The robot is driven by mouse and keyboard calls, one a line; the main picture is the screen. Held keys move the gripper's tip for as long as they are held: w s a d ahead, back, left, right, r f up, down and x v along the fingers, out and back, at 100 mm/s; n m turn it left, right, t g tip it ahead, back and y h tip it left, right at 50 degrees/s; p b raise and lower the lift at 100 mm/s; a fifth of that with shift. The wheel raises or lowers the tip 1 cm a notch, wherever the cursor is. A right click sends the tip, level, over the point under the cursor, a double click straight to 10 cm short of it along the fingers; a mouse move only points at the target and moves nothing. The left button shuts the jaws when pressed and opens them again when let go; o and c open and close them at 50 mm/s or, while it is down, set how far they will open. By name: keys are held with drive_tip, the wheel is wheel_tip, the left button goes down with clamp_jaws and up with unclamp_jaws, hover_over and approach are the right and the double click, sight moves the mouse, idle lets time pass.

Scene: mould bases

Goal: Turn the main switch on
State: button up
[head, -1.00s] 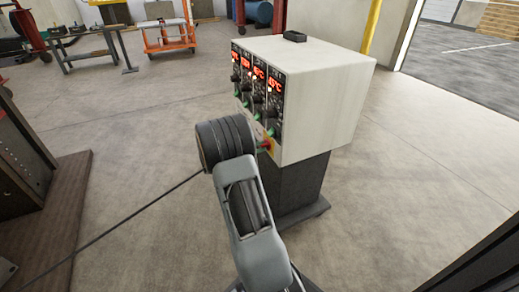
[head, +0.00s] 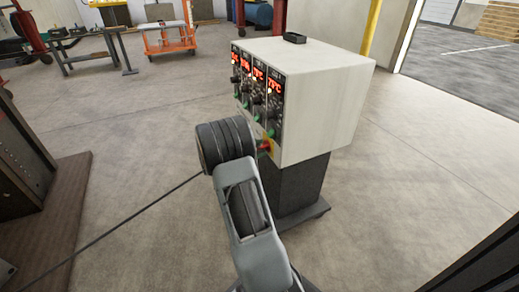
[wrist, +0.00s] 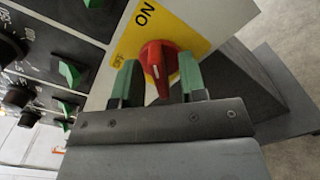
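The main switch is a red rotary knob (wrist: 160,62) on a yellow plate (wrist: 182,38). In the head view the switch (head: 265,146) shows at the lower front corner of the control cabinet (head: 320,95); my arm hides the gripper there.
The cabinet's front has several lit red displays (head: 275,87), black dials (wrist: 18,95) and green switches (wrist: 69,72) left of the main switch. A small black tray (head: 295,38) lies on top. A dark pedestal (head: 295,185) carries the cabinet. Floor to the right is clear.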

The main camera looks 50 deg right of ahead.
drive_tip(key=p+v, duration=0.4)
drive_tip(key=v, duration=0.9)
drive_tip(key=shift+a, duration=0.4)
drive_tip(key=shift+w, duration=0.1)
drive_tip(key=s+a+r+m+t+y+p, duration=0.1)
drive_tip(key=s+a+r+t+y+p, duration=0.2)
drive_tip(key=r+p, duration=0.8)
drive_tip(key=s+a+r+m+t+y+p, duration=0.2)
drive_tip(key=s+a+r+t+y+p, duration=0.2)
drive_tip(key=s+a+r+y+p, duration=0.3)
drive_tip(key=s+a+r+m+t+y+p, duration=0.1)
drive_tip(key=s+a+r+t+y+p, duration=0.2)
drive_tip(key=a+r+p, duration=0.8)
wheel_tip(320, 180, up, 13)
drive_tip(key=s+y+p, duration=0.2)
drive_tip(key=y+p, duration=0.1)
drive_tip(key=p, duration=0.1)
drive_tip(key=shift+s+a+m+y+p, duration=0.15)
drive_tip(key=shift+a+m+y+p, duration=0.15)
drive_tip(key=shift+y+p, duration=0.1)
drive_tip(key=shift+d+f, duration=0.1)
drive_tip(key=shift+d, duration=0.05)
